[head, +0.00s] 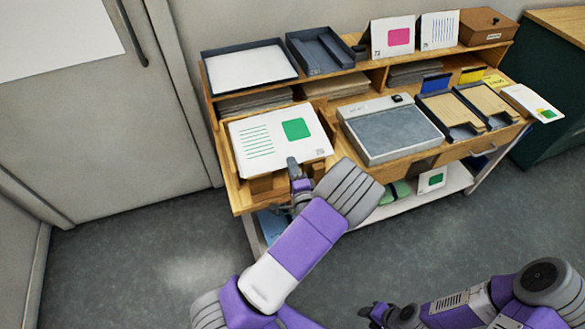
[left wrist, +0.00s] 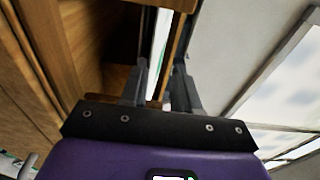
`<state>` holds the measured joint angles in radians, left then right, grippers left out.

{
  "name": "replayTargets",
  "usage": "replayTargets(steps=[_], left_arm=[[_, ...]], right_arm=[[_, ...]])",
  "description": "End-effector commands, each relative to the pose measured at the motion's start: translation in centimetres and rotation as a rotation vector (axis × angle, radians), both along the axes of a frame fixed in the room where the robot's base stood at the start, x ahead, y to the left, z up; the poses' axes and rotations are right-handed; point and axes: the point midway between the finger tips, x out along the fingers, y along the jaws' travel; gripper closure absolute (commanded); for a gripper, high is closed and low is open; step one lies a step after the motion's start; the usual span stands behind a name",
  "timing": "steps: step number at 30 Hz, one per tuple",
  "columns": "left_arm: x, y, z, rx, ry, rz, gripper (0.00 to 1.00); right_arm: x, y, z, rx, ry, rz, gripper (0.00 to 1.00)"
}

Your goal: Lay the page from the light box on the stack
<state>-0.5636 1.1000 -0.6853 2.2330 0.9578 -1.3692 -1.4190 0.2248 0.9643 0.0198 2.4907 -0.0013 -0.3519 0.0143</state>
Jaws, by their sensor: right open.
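A white page (head: 260,130) with green lines and a green square lies at the left end of the table, over a wooden holder (head: 262,186). The stack under it is hidden. The light box (head: 395,132), a pale case with a grey panel, stands to its right with no page on it. My left gripper (head: 297,178) is at the page's front edge. In the left wrist view its fingers (left wrist: 160,88) are apart, with a thin white edge seen between them; contact is unclear. My right gripper (head: 368,311) is open and empty, low in front of the table.
Two dark trays (head: 452,112) with tan contents and a printed card (head: 530,102) fill the table's right. The shelf above holds a tray of white paper (head: 250,68), a dark tray (head: 320,50), two upright cards (head: 393,37) and a brown box (head: 486,25). The floor in front is clear.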

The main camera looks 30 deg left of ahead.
Motion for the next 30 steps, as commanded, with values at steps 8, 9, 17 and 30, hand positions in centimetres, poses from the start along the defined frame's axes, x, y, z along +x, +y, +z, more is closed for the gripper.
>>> replayTargets(steps=[8,9,17,30], left_arm=[[-1.5,-1.7,0.0,-0.001,0.004,-0.004,0.68],[-2.0,-2.2,0.0,0.001,0.005,-0.005,0.68],[-4.7,-4.9,0.0,0.000,0.001,-0.003,0.68],[-5.4,-5.2,-1.1,-0.048,0.015,-0.002,0.91]], right_arm=[[0.0,0.0,0.4,0.000,0.000,0.000,0.57],[0.0,0.0,0.6,0.000,0.000,0.000,0.57],[0.0,0.0,1.1,0.000,0.000,0.000,0.57],[0.0,0.0,1.1,0.000,0.000,0.000,0.57]])
